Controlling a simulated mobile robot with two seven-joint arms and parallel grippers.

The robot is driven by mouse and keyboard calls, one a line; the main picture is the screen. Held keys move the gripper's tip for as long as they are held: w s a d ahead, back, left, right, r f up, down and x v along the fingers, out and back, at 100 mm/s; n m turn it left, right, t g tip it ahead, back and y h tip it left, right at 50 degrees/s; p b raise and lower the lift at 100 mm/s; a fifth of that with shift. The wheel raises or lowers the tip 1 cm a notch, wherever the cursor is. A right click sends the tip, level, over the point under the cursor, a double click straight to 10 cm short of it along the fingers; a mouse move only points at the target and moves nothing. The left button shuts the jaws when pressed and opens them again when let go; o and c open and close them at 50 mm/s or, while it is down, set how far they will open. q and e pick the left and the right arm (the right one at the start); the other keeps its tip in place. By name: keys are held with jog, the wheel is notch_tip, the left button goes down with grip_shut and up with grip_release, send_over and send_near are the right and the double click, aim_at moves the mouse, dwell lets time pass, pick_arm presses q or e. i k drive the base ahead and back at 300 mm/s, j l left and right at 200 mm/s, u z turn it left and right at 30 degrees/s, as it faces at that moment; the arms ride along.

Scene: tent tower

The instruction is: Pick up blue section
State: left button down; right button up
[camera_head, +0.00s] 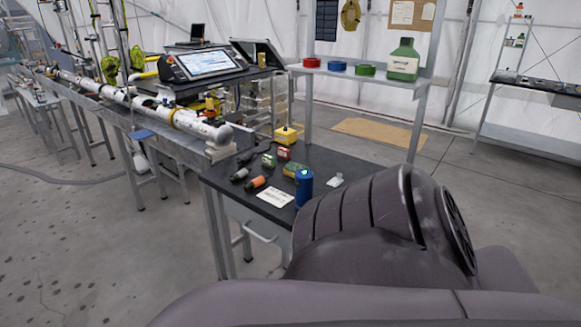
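A blue cylinder (304,187) with a small green mark on top stands upright near the right front part of the black table (232,183). A blue ring-shaped piece (337,66) sits on the shelf behind, between a red one (311,62) and a green one (366,69). I cannot tell which of the two blue things is the blue section. Neither of my grippers is in view. A large grey arm part of mine fills the lower right and hides the right part of the table.
Small red, green, orange and grey pieces, a yellow box (286,136) and a white card (275,197) lie on the table. A green jug (404,61) stands on the shelf. A long white pipe (150,106) runs along a bench at left. The floor at left front is clear.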

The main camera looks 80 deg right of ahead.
aim_at(304, 176)
jog(key=i+l+z, duration=0.15)
jog(key=i+z, duration=0.75)
jog(key=i+j+z, duration=0.1)
jog(key=i+z, duration=0.35)
jog(key=i+j+z, duration=0.25)
jog(key=i+z, duration=0.2)
jog(key=i+j+z, duration=0.1)
jog(key=z, duration=0.3)
jog(key=i+j+z, duration=0.15)
jog(key=i+z, duration=0.25)
jog(key=j+z, duration=0.2)
jog(key=z, duration=0.25)
jog(key=i+j, duration=0.05)
